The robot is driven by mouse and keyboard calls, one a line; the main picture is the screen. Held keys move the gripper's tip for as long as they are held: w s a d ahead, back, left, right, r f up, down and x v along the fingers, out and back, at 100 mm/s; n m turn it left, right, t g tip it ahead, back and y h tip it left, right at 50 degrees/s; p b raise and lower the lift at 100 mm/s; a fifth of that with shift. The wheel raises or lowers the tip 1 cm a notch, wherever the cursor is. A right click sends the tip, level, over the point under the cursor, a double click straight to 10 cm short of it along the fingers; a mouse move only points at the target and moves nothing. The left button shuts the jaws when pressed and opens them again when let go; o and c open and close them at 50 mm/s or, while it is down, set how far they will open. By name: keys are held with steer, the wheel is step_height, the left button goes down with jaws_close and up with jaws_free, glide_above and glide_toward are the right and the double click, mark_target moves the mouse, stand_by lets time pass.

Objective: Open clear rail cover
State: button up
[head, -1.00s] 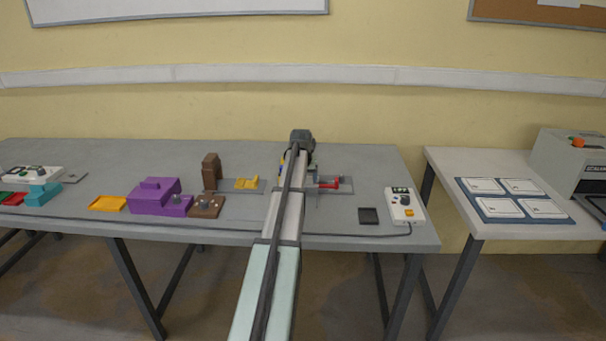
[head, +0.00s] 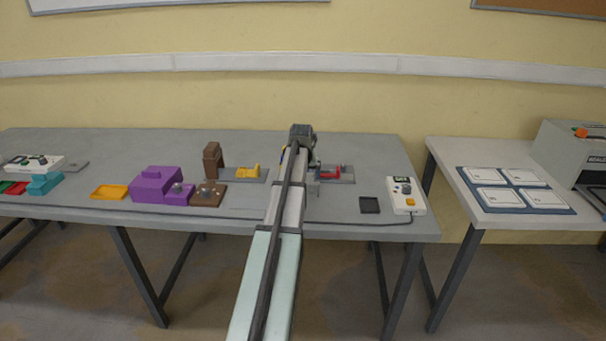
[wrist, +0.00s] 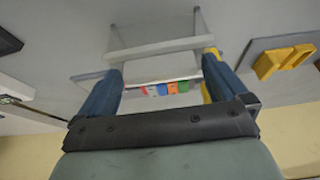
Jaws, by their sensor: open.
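In the wrist view, a pale bar (wrist: 160,48) with thin posts at its ends crosses between my fingers. It looks like part of the clear rail cover, but the clear panel itself is hard to make out. Below it in that view is a row of small coloured blocks (wrist: 170,88) in red, blue and green. My gripper (wrist: 160,66) is open, its blue fingers on either side of the bar and blocks. I cannot tell whether they touch the bar. In the head view, my arm hides most of the rail and cover.
A yellow fixture (head: 248,171) stands left of my gripper and also shows in the wrist view (wrist: 282,62). A red fixture (head: 331,171) stands right. Brown and purple blocks (head: 155,186) are farther left. A dark square (head: 369,205) and white control box (head: 405,196) are right.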

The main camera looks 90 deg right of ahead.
steer(key=v, duration=1.3)
steer(key=shift+a+r, duration=0.15)
steer(key=shift+r, duration=0.1)
